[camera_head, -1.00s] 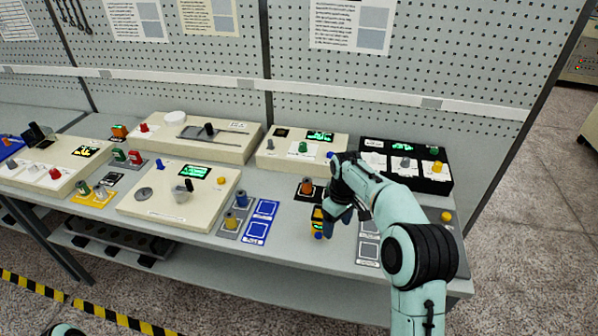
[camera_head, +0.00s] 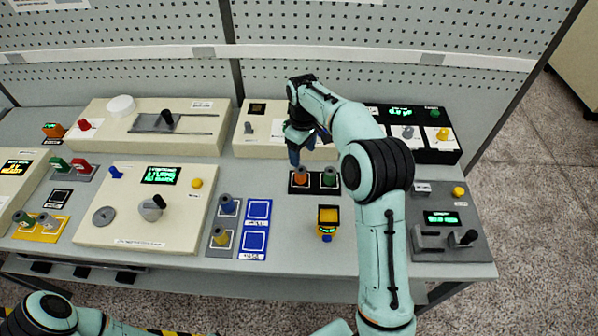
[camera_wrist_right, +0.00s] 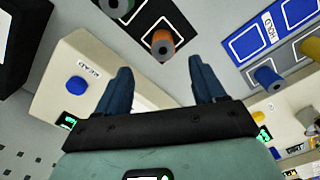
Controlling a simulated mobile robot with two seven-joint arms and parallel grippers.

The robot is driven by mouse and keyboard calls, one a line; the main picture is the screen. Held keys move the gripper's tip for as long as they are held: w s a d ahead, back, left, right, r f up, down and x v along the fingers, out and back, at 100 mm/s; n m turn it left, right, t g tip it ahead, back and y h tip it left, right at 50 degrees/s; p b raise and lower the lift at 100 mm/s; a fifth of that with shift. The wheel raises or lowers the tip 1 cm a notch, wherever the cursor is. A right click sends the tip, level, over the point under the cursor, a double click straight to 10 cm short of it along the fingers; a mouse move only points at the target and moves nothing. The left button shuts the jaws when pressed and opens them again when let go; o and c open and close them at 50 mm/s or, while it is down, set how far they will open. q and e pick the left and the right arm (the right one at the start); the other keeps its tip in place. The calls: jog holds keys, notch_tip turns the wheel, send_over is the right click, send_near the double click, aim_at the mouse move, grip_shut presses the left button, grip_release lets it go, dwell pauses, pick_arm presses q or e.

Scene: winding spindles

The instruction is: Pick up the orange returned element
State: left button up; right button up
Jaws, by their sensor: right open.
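The orange element (camera_head: 301,176) is a small spool standing on a black two-place pad (camera_head: 314,190) near the middle of the table. A green-grey element (camera_head: 329,177) stands beside it on the same pad. My right gripper (camera_head: 294,157) is just behind and above the orange element, apart from it. In the right wrist view the orange element (camera_wrist_right: 162,44) lies beyond the two spread blue fingers (camera_wrist_right: 160,76), roughly in line with the gap between them. Nothing is between the fingers. My left gripper is out of view.
A yellow-and-black device (camera_head: 328,222) stands in front of the pad. A blue two-square card (camera_head: 256,228) lies to the left. A cream console (camera_head: 262,142) is behind, and a black console (camera_head: 442,150) is at back right.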

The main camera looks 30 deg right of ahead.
aim_at(300, 170)
notch_tip(300, 170, down, 4)
jog(key=shift+r, duration=0.1)
jog(key=shift+w+a+f+b, duration=0.1)
jog(key=shift+a+f+b, duration=0.05)
jog(key=shift+f, duration=1.2)
jog(key=shift+w+a+f+b, duration=0.1)
jog(key=shift+a+f+b, duration=0.05)
jog(key=shift+f, duration=1.15)
jog(key=c, duration=1.1)
